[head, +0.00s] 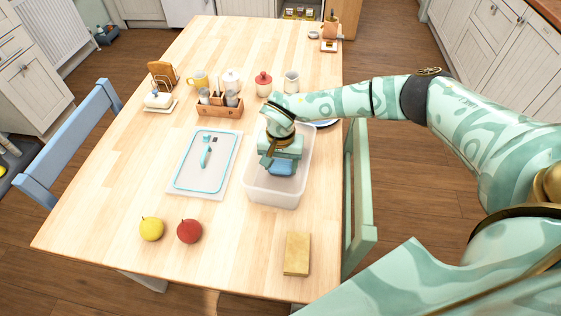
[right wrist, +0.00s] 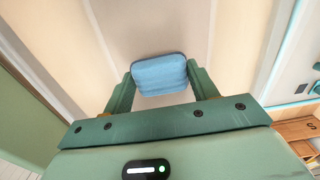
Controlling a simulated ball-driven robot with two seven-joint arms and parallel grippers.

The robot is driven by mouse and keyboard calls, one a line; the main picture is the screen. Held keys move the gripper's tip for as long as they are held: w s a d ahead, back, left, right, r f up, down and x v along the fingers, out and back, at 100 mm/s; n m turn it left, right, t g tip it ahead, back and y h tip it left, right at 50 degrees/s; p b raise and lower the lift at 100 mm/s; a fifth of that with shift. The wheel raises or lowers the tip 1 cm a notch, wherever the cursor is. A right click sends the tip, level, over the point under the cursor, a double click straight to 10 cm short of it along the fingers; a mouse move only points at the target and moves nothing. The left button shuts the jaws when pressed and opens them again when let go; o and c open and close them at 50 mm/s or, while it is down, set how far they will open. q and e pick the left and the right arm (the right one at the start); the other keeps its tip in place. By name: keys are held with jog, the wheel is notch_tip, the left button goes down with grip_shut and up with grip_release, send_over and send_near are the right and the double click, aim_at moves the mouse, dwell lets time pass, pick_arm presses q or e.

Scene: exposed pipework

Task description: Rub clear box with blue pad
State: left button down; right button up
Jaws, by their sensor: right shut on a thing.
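The clear box (head: 272,193) is an open, see-through tub on the table, right of the middle in the head view. Its pale inside (right wrist: 150,30) fills the middle of the right wrist view. My right gripper (head: 282,160) is over the box and points down into it. It is shut on the blue pad (right wrist: 160,75), which sits between the two fingers. The pad also shows under the gripper in the head view (head: 282,169). Whether the pad touches the box floor I cannot tell. My left gripper is not in view.
The box's lid (head: 188,181), pale with a blue seal, lies left of the box. A yellow fruit (head: 151,229), a red fruit (head: 189,231) and a tan block (head: 297,253) lie in front. A wooden caddy (head: 219,109) and pots stand behind. A green chair (head: 359,200) is at right.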

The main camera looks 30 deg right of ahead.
jog(key=shift+f+b, duration=0.3)
jog(key=shift+f, duration=0.35)
jog(key=shift+w+d+b, duration=0.65)
jog(key=shift+w+d, duration=0.2)
jog(key=shift+w+d+r, duration=0.1)
jog(key=shift+w+d, duration=0.3)
jog(key=shift+w, duration=0.1)
jog(key=shift+s+a+p, duration=0.9)
jog(key=shift+s+a, duration=0.1)
jog(key=shift+s, duration=0.15)
jog(key=shift+s+a+f, duration=0.25)
jog(key=shift+s, duration=0.1)
jog(key=shift+f, duration=0.1)
jog(key=shift+s, duration=0.1)
